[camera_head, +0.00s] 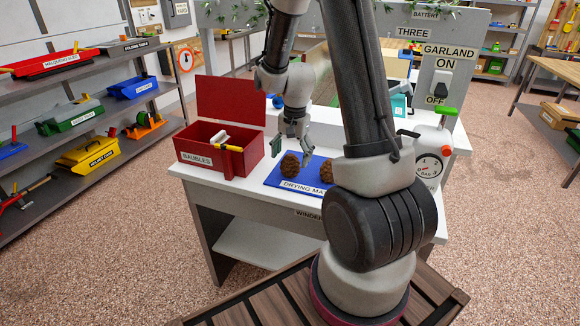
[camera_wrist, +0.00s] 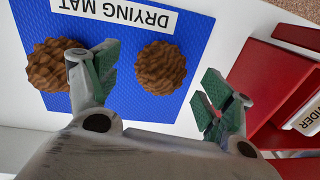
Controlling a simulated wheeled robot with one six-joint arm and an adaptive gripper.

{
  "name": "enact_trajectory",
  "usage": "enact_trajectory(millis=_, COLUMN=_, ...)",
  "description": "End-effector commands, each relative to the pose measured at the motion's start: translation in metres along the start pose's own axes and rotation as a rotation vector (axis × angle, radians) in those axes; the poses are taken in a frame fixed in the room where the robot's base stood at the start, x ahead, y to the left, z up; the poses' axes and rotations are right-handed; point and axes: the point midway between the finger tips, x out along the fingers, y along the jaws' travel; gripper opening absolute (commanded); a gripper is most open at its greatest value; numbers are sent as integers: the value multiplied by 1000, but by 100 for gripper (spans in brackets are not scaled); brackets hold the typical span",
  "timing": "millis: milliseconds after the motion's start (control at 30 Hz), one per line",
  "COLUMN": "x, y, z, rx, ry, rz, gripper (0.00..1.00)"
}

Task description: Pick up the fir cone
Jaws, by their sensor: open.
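Two brown fir cones lie on a blue drying mat (camera_head: 272,180). One cone (camera_head: 290,165) is at the mat's left in the head view, and the other cone (camera_head: 327,171) is to its right, partly hidden by my arm. My gripper (camera_head: 294,148) is open above the left cone. In the wrist view, that cone (camera_wrist: 160,68) shows in the gap between the spread fingers of my gripper (camera_wrist: 160,82). The other cone (camera_wrist: 50,65) is partly covered by the left finger there. I cannot tell whether a finger touches either cone.
A red BAUBLES box (camera_head: 209,163) with a raised lid stands left of the mat on the white workbench (camera_head: 240,188). A red container (camera_wrist: 282,75) is close to the right finger in the wrist view. A gauge canister (camera_head: 432,160) stands at the right.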

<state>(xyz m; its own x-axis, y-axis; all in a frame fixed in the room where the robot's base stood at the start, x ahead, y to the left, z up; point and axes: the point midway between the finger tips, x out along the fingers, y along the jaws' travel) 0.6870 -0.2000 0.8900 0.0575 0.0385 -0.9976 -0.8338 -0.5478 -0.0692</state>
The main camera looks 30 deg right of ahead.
Motion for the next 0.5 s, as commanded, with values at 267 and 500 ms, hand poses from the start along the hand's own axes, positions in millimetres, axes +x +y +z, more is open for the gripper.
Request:
enact_trajectory(millis=267, x=42, y=-3, z=1, rx=0, ry=-2, rz=2, gripper=81)
enact_trajectory(millis=500, x=52, y=-3, z=1, rx=-2, ry=0, rz=0, gripper=81)
